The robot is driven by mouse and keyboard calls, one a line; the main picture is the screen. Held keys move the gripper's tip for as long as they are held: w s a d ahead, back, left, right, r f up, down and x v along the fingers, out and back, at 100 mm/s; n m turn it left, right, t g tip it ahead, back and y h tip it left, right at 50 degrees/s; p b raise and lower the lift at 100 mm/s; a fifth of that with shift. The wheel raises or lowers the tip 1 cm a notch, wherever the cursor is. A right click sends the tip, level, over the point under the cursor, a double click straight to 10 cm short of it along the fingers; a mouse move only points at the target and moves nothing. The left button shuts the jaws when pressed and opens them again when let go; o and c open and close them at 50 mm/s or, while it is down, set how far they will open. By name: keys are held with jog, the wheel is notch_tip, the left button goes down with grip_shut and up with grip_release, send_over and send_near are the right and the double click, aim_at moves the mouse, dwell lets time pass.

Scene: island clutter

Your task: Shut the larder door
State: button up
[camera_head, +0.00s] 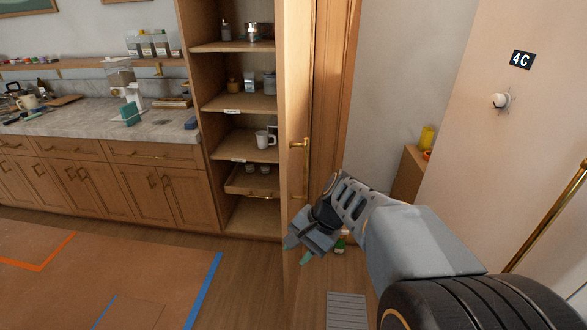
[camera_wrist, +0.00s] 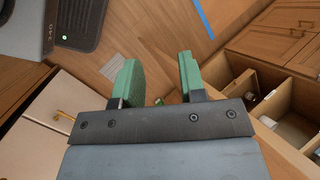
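The larder (camera_head: 235,120) stands open in the head view, a tall wooden cabinet with several shelves. Its wooden door (camera_head: 296,75) stands swung out from the right side and is seen nearly edge-on. A brass handle (camera_head: 300,146) is on it. My gripper (camera_head: 304,250) is low in front of the door's lower part, below the handle, and hides some of it. I cannot tell whether it touches the door. In the wrist view, its green fingers (camera_wrist: 160,85) are apart with nothing between them. The larder's shelves (camera_wrist: 292,100) show at the right there.
The larder holds a white mug (camera_head: 263,139) and small containers. A marble counter (camera_head: 85,120) with clutter runs along the left. A pale door marked 4C (camera_head: 480,130) is at the right. A floor grille (camera_head: 347,311) and a small green item (camera_head: 340,245) lie near my arm. The left floor is clear.

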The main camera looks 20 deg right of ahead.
jog(key=w+d+r+m+t+y, duration=0.1)
jog(key=w+d+m+y, duration=0.2)
jog(key=m, duration=0.1)
jog(key=m+t+y, duration=0.4)
jog(key=m+t, duration=0.6)
jog(key=m, duration=0.2)
send_near(305, 176)
jog(key=p+x, duration=0.1)
jog(key=x, duration=0.5)
jog(key=r+p+x, duration=0.1)
jog(key=x, duration=0.3)
jog(key=shift+w+d+p, duration=0.15)
jog(key=shift+w+p, duration=0.1)
jog(key=shift+p, duration=0.05)
jog(key=shift+c, duration=0.4)
grip_shut()
